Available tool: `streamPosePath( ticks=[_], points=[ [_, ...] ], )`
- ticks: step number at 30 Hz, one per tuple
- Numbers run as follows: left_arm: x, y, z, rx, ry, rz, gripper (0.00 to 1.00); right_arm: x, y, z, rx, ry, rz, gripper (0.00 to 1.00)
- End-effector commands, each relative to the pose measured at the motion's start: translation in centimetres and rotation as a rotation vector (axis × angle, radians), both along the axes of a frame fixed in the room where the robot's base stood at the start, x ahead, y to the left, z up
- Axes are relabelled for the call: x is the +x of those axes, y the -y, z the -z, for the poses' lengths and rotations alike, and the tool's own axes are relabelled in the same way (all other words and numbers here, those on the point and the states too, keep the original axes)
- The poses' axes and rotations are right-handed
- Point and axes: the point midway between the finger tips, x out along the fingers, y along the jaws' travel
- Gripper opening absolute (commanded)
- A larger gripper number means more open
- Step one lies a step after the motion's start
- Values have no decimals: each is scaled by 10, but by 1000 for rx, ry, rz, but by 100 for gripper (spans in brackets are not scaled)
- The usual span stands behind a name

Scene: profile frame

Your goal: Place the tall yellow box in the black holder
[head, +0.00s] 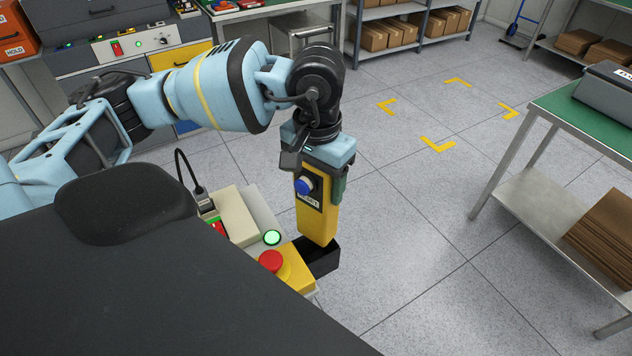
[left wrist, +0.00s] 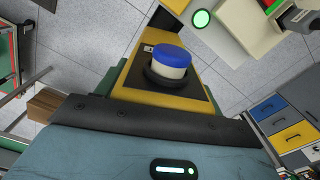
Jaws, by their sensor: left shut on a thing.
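The tall yellow box (head: 317,222) has a blue button and a label on its front. It hangs upright, slightly tilted, below my left gripper (head: 318,172), which is shut on its upper part. In the left wrist view the yellow box (left wrist: 129,86) shows close up with its blue button. The black holder (head: 325,263) is at the right edge of a small panel. The box's lower end overlaps the holder's top in the head view; I cannot tell whether it is inside or just above. My right gripper is not in view.
Beside the holder are a red emergency button (head: 271,262) on a yellow base, a lit green button (head: 271,237) and a beige box (head: 234,216) with a plugged cable. A green-topped table (head: 575,112) stands at right. The floor between is clear.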

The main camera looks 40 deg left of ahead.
Motion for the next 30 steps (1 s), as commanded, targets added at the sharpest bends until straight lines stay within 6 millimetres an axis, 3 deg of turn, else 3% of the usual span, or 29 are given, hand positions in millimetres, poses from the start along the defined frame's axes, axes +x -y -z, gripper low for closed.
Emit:
streamPosePath(
  ticks=[4,27,28,30],
  points=[
    [0,0,11,-1,3,-1,11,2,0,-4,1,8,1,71],
    [0,0,24,0,3,-2,11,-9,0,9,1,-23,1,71],
    [0,0,24,0,2,-2,68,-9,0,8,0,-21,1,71],
    [0,0,24,0,2,-2,78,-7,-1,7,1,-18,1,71]
  ],
)
